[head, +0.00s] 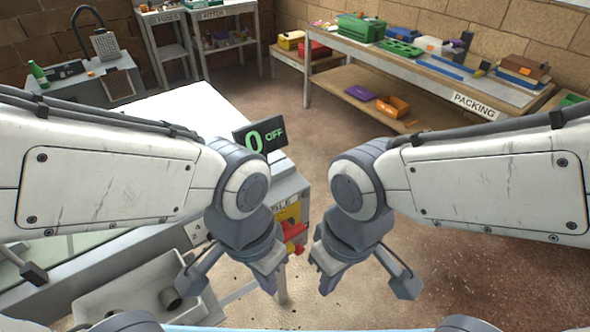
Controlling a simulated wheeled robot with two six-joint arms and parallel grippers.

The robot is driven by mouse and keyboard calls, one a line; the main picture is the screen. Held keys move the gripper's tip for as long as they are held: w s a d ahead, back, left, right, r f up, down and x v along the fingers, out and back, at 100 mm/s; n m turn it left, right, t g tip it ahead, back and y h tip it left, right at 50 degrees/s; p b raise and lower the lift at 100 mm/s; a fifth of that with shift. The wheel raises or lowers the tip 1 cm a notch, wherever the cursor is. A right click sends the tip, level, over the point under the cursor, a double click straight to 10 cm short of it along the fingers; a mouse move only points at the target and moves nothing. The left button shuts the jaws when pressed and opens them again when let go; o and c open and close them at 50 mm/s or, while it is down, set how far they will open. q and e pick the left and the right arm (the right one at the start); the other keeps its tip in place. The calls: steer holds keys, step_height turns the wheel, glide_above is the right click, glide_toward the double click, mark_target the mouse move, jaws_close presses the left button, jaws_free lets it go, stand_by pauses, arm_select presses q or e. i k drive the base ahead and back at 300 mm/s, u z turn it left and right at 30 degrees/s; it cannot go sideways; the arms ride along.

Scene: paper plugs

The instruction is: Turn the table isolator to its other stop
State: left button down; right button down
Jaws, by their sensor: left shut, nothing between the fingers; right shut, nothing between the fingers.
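The table isolator (293,230) is a red handle on a yellow plate, on the end face of the white table. It sits under a label of which the letters "BLE" show. My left gripper hides part of it, so I cannot tell how its handle is turned. A dark sign (258,135) above the table reads "0 OFF" in green. My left gripper (268,284) is shut and empty, in front of and below the isolator in the picture. My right gripper (326,284) is shut and empty, to the right of the isolator and apart from it.
The white table (190,103) lies behind my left arm. A pale open bin (140,293) is at lower left. A packing bench (430,70) with several boxes stands at the back right. Shelves (225,40) stand at the back.

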mark_target(290, 230)
steer(key=u, duration=2.05)
steer(key=k, duration=0.95)
steer(key=z, duration=1.4)
